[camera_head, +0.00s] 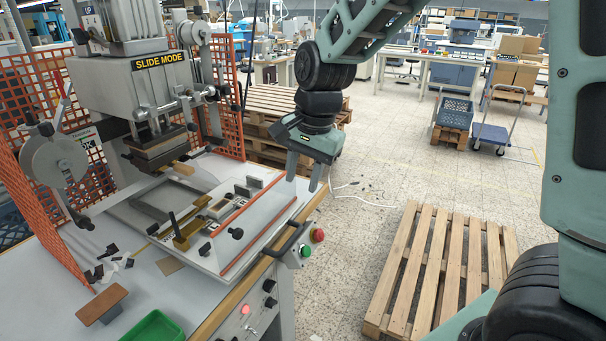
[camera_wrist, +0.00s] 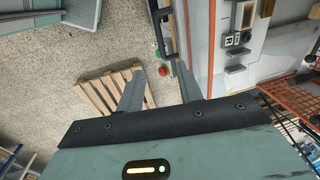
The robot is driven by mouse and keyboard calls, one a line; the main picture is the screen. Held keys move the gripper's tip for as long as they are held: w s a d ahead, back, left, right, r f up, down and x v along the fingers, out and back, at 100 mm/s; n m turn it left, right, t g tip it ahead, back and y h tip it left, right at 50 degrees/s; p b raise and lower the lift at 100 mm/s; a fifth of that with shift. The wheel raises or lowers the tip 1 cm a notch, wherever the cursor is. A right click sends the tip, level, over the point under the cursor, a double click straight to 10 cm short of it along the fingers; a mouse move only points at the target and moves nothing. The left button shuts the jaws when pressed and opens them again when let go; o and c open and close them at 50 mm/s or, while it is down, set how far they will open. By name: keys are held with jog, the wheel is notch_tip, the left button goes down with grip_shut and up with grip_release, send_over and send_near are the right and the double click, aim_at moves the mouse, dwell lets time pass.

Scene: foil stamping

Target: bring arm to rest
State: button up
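My gripper (camera_head: 303,181) hangs from my green arm beside the right edge of the stamping machine's table, pointing down. Its two grey fingers stand apart with nothing between them. In the wrist view my gripper (camera_wrist: 158,76) also shows both fingers spread and empty, with the floor and the table edge beyond them. My arm is bent, its upper part reaching in from the upper right of the head view.
The stamping machine (camera_head: 135,89) stands left, with orange mesh guards (camera_head: 43,100). A red button (camera_head: 317,235), green button (camera_head: 306,251) and black handle (camera_head: 291,238) line the table's edge. A pallet (camera_head: 436,270) lies right on open floor. A green bin (camera_head: 153,328) sits front left.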

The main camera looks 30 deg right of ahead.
jog(key=s+a+f+n+g+b, duration=0.1)
jog(key=s+a+f+n, duration=0.3)
jog(key=s+n, duration=0.5)
jog(key=s+a+f+n+b, duration=0.3)
jog(key=s+a+n, duration=0.4)
jog(key=s+n, duration=0.3)
jog(key=s+f, duration=0.1)
jog(key=s, duration=0.3)
jog(key=shift+s+g+h+b, duration=0.3)
jog(key=shift+s+g+b, duration=0.05)
jog(key=shift+g+b, duration=0.05)
